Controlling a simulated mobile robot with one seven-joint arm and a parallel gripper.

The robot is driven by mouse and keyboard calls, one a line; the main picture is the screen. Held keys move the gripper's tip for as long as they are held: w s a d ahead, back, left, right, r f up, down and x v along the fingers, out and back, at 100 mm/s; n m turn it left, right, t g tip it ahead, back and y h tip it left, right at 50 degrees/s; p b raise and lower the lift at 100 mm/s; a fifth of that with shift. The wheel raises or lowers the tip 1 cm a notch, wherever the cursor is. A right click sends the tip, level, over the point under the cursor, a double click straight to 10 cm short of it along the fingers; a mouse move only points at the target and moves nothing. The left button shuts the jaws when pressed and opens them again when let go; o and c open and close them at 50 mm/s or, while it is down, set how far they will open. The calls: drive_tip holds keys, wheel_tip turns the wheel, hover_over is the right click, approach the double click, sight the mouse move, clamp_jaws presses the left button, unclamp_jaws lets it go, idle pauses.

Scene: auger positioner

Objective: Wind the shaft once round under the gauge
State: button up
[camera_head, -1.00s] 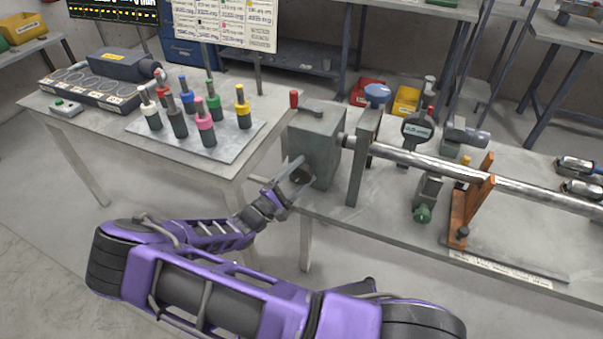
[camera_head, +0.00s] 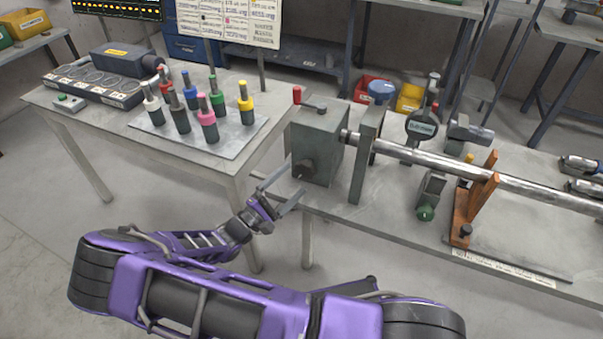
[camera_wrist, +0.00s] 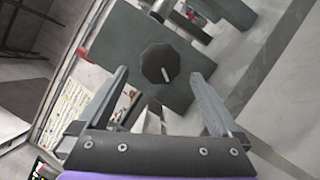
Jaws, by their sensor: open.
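The steel shaft (camera_head: 420,160) runs right from the grey gearbox block (camera_head: 322,130), through an upright plate (camera_head: 367,155) and over an orange rest (camera_head: 470,205). The digital gauge (camera_head: 421,128) stands just behind the shaft; its reading is too small to read. A dark knob (camera_head: 303,169) sits on the block's near face. It shows in the wrist view (camera_wrist: 160,63) as an eight-sided knob with a pale mark. My gripper (camera_head: 294,176) is open and empty, just in front of the knob and apart from it.
A red-handled lever (camera_head: 297,96) is on top of the block. A green-knobbed clamp (camera_head: 427,205) stands by the shaft. Colour-topped tools (camera_head: 181,115) stand on a plate on the left table. Red (camera_head: 368,88) and yellow bins (camera_head: 411,97) lie behind. The floor in front is clear.

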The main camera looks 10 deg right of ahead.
drive_tip(key=v, duration=1.2)
drive_tip(key=shift+b, duration=0.45)
